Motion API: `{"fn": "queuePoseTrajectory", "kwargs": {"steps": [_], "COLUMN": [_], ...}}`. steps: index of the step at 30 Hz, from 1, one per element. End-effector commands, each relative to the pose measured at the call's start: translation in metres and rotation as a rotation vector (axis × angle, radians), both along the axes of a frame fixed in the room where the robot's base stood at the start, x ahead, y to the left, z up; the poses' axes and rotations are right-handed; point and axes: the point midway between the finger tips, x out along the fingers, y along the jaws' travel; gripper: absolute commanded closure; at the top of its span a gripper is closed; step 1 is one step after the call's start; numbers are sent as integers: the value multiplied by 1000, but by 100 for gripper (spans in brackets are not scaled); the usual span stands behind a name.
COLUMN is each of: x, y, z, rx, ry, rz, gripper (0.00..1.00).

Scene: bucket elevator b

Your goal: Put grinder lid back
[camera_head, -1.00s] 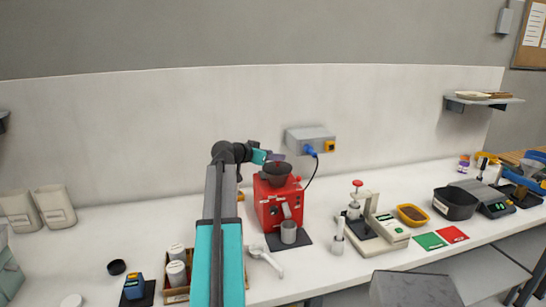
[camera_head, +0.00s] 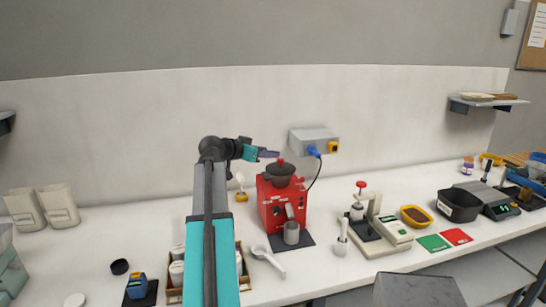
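The red grinder (camera_head: 276,206) stands on the counter in the middle of the head view. A dark lid with a red knob (camera_head: 280,166) sits on top of its hopper and looks level. My gripper (camera_head: 268,154) is at the end of the arm, just left of and slightly above the lid's knob. It looks apart from the knob. The fingers are small and seen side-on, so whether they are open or shut does not show.
A grey wall box (camera_head: 313,141) with a blue plug is behind the grinder. A grey cup (camera_head: 291,233) stands at its front. A portafilter (camera_head: 267,259) lies in front left, and a wooden crate (camera_head: 239,284) stands near my arm. A white press (camera_head: 388,236) is to the right.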

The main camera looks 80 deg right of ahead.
Motion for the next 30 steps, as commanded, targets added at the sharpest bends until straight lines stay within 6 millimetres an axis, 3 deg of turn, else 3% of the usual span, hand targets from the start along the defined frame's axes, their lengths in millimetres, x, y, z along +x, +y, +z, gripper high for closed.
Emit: {"fn": "queuePoseTrajectory", "kwargs": {"steps": [6,12,30], "x": [18,28,30], "y": [30,45,50], "z": [10,18,21], "rx": [-2,0,0], "ry": [-1,0,0], "rz": [2,1,0], "gripper": [60,60,60]}}
